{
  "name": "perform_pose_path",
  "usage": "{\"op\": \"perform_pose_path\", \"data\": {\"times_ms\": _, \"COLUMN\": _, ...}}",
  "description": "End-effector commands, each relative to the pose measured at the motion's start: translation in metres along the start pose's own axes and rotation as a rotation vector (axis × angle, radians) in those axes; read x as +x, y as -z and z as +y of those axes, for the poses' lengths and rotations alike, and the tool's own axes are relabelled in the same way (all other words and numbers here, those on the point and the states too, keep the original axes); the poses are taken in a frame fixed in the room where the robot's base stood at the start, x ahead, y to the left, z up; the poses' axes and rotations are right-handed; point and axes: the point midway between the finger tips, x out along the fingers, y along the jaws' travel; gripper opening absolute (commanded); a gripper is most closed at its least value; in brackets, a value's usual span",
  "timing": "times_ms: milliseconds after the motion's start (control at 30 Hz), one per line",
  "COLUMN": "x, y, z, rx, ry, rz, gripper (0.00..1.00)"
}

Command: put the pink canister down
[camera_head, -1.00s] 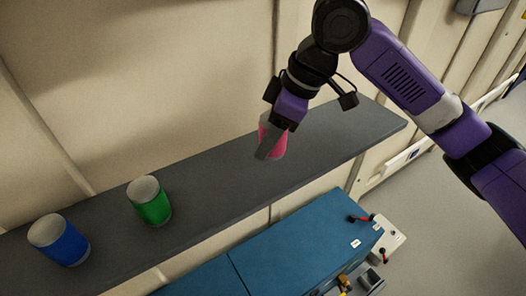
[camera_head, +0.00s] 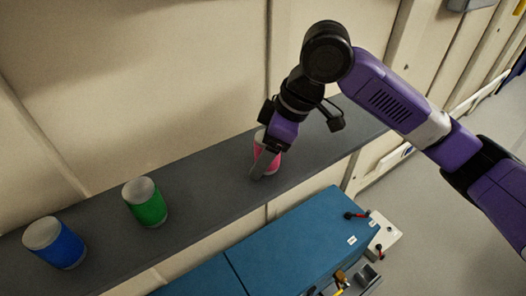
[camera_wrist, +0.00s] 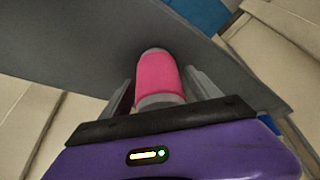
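The pink canister (camera_head: 273,162) is between the fingers of my gripper (camera_head: 262,165) at the grey shelf (camera_head: 205,190), right of the other canisters. In the wrist view the pink canister (camera_wrist: 158,75) has a pink band and grey ends. The canister looks about upright and at or just above the shelf top. I cannot tell whether its base touches, as the fingers cover part of it.
A green canister (camera_head: 146,205) and a blue canister (camera_head: 60,248) stand on the shelf to the left. The shelf is clear between the green and pink canisters and to the right. A blue cabinet (camera_head: 290,245) stands below the front edge. A beige wall (camera_head: 150,80) is behind.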

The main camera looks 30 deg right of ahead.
Motion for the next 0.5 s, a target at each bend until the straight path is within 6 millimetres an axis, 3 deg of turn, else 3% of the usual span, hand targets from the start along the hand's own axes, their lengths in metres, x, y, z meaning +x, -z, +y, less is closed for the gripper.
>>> {"op": "perform_pose_path", "data": {"times_ms": 333, "x": -0.006, "y": 0.001, "z": 0.001, "rx": 0.0, "ry": -0.002, "rz": 0.001, "gripper": 0.71}}
{"op": "perform_pose_path", "data": {"times_ms": 500, "x": -0.03, "y": 0.001, "z": 0.001, "rx": 0.0, "ry": -0.003, "rz": 0.002, "gripper": 0.71}}
